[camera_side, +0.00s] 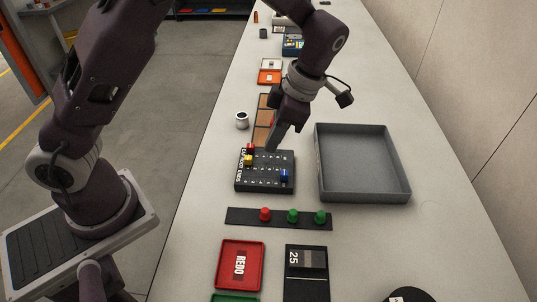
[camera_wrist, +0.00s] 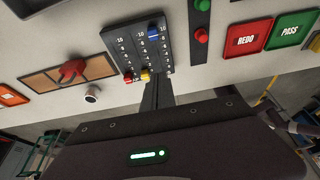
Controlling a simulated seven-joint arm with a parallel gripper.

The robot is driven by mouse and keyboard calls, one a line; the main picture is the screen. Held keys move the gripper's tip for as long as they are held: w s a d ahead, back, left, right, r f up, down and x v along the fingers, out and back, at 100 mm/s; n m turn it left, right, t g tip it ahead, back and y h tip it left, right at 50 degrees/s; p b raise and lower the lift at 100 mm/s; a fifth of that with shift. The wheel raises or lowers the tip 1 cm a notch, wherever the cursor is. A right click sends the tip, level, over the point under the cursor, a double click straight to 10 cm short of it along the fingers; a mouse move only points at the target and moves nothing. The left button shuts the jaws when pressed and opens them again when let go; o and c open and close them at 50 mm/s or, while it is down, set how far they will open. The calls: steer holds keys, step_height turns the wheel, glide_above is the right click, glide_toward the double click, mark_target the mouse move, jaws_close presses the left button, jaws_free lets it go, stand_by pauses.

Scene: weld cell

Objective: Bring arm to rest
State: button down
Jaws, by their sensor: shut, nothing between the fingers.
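My gripper (camera_side: 272,146) is shut and empty, pointing down just above the far edge of a black slider panel (camera_side: 270,183). In the wrist view my closed fingers (camera_wrist: 157,84) show at the near edge of the same panel (camera_wrist: 140,50). The panel carries a red knob (camera_side: 250,148), a yellow knob (camera_side: 248,160) and a blue knob (camera_side: 284,175). The red (camera_wrist: 128,78) and yellow (camera_wrist: 145,75) knobs sit near one end and the blue knob (camera_wrist: 153,32) near the other. I cannot tell whether the fingertips touch the panel.
A large grey tray (camera_side: 324,170) stands right of the panel. A black strip (camera_side: 240,215) with red and green buttons and a red REDO tray (camera_side: 223,269) lie nearer. A white cup (camera_side: 242,120) and a wooden board (camera_side: 262,118) are beyond.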

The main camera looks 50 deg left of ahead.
steer(key=shift+v, duration=0.8)
steer(key=s+a+r+m+t+h, duration=0.2)
steer(key=s+r+m+t+h, duration=0.15)
steer(key=s+r+m, duration=0.7)
steer(key=s+a+r+m+t, duration=0.2)
steer(key=s+m+t, duration=0.3)
steer(key=s+m, duration=0.4)
steer(key=r+m, duration=0.1)
steer(key=m, duration=0.6)
steer(key=shift+y, duration=0.35)
steer(key=shift+s+r+m, duration=0.1)
steer(key=shift+m, duration=0.15)
